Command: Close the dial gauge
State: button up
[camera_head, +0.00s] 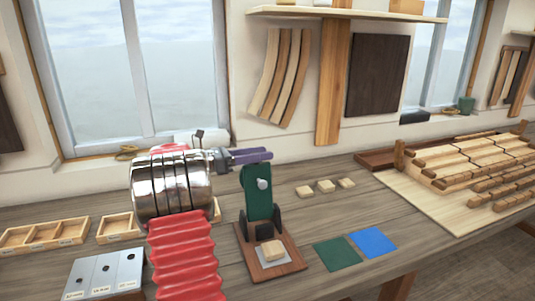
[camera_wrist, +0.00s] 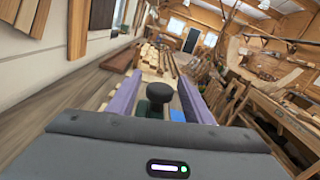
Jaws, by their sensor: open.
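The dial gauge (camera_head: 258,205) is a dark green upright body with a pale round knob on its front. It stands between dark brackets on a brown wooden base (camera_head: 295,262). A small pale wood block (camera_head: 272,250) sits on a light plate on that base. My gripper (camera_head: 255,155) has purple fingers, open, at the top of the green body. In the wrist view a dark round knob (camera_wrist: 161,92) on a green part shows between the open fingers (camera_wrist: 160,100). I cannot tell whether the fingers touch it.
Green (camera_head: 338,253) and blue (camera_head: 373,242) squares lie right of the gauge. Several small wood blocks (camera_head: 325,187) lie behind it. Wooden trays (camera_head: 45,236) and a grey plate with holes (camera_head: 105,271) are left. A stepped plank model (camera_head: 470,170) fills the right.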

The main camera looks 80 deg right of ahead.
jog(key=shift+x, duration=1.45)
grip_shut()
